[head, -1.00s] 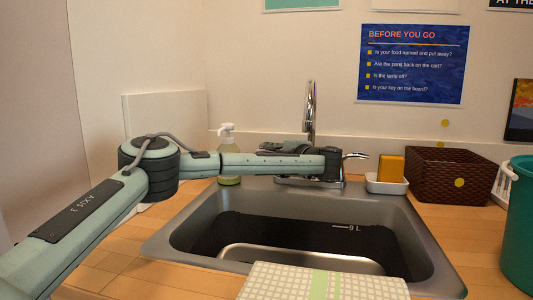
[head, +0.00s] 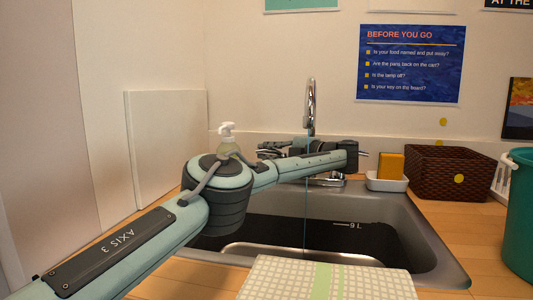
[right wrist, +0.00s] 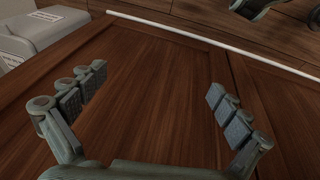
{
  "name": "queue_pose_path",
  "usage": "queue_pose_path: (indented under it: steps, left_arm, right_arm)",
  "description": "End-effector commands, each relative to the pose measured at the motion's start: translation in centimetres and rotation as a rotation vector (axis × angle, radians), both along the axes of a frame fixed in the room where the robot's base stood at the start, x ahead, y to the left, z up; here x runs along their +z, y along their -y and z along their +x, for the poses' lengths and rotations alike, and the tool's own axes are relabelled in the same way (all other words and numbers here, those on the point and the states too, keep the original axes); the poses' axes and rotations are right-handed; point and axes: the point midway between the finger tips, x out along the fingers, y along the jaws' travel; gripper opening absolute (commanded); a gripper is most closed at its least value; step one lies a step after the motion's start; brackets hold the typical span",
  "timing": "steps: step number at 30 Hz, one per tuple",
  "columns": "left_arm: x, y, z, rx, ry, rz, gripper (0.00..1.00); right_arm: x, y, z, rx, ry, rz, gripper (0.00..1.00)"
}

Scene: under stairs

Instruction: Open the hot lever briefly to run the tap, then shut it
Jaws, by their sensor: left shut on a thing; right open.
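The chrome tap (head: 311,105) stands behind the sink (head: 420,235). A thin stream of water (head: 306,220) falls from it into the basin. My left arm reaches across in front of the tap's base. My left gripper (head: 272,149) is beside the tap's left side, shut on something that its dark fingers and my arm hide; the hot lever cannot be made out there. The tip of a chrome lever (head: 363,154) shows to the right of my wrist. My right gripper (right wrist: 157,85) is open and empty in the right wrist view, in front of brown wood panels.
A soap bottle (head: 228,139) stands left of the tap, partly behind my arm. A sponge (head: 390,165) in a white dish (head: 386,183), a woven basket (head: 446,174) and a teal bin (head: 520,225) are on the right. A checked cloth (head: 280,281) lies at the sink's front.

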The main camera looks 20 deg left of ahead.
Motion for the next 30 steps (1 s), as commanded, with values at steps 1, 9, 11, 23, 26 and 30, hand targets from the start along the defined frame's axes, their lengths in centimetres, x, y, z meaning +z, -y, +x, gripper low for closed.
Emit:
queue_pose_path:
  steps: [1, 9, 11, 23, 26, 30]
  left_arm:
    - [0.0, 0.1, 0.0, -0.001, 0.0, -0.001, 0.0]
    - [-0.1, 0.1, 0.0, -0.001, 0.0, -0.001, 0.34]
    - [-0.1, 0.1, 0.0, -0.001, 0.0, -0.001, 0.34]
    - [0.2, 1.8, -0.6, -0.004, 0.0, -0.001, 0.34]
    - [0.4, 3.6, -1.4, -0.005, 0.001, 0.0, 0.34]
    - [0.7, 6.5, -2.6, -0.005, 0.0, -0.001, 0.34]
  right_arm:
    - [0.0, 0.0, 0.0, 0.0, 0.0, 0.0, 1.0]
    - [0.0, 0.0, 0.0, 0.0, 0.001, 0.0, 1.0]
    - [0.0, 0.0, 0.0, 0.0, 0.001, 0.0, 1.0]
    - [-0.1, -0.1, 0.0, 0.001, -0.001, 0.001, 1.0]
    - [-0.1, 0.0, 0.0, 0.001, 0.0, 0.001, 1.0]
    - [-0.1, 0.0, 0.0, 0.001, 0.0, 0.001, 1.0]
